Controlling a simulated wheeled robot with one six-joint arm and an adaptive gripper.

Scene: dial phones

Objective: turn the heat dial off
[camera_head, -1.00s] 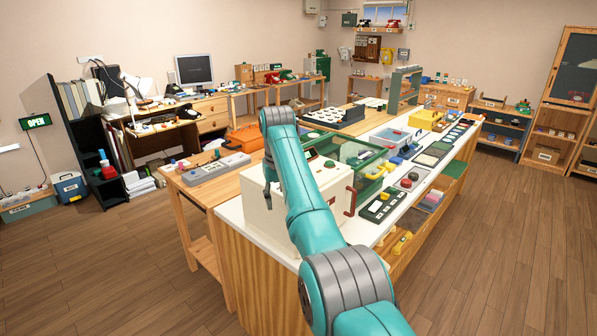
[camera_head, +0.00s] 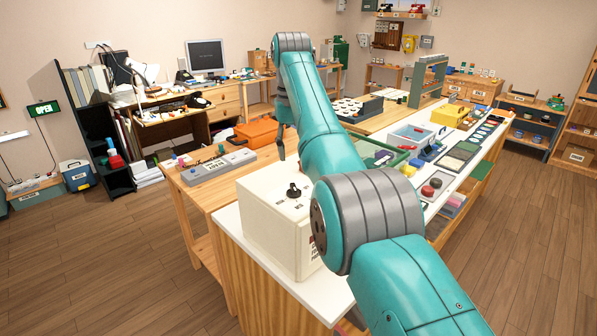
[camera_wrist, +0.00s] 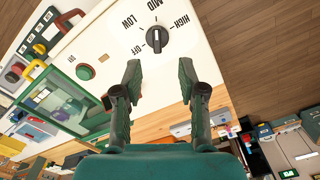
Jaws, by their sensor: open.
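The heat dial (camera_head: 294,191) is a black knob on top of a cream box (camera_head: 270,225) at the near end of the white counter. In the wrist view the dial (camera_wrist: 157,38) sits among the labels OFF, LOW, MID and HIGH. Its pale line runs roughly up and down the picture, toward the MID side; the exact setting is hard to tell. My gripper (camera_wrist: 160,75) is open and empty, its two dark fingertips apart from the dial and just below it in the picture. In the head view my gripper (camera_head: 281,152) hangs beyond the box, partly hidden by my arm.
A green-rimmed glass case (camera_wrist: 75,95) and a green button (camera_wrist: 85,71) lie beside the dial in the wrist view. A grey switch panel (camera_head: 218,166) and an orange toolbox (camera_head: 256,132) are on the wooden table to the left. Floor (camera_head: 100,260) at the left is clear.

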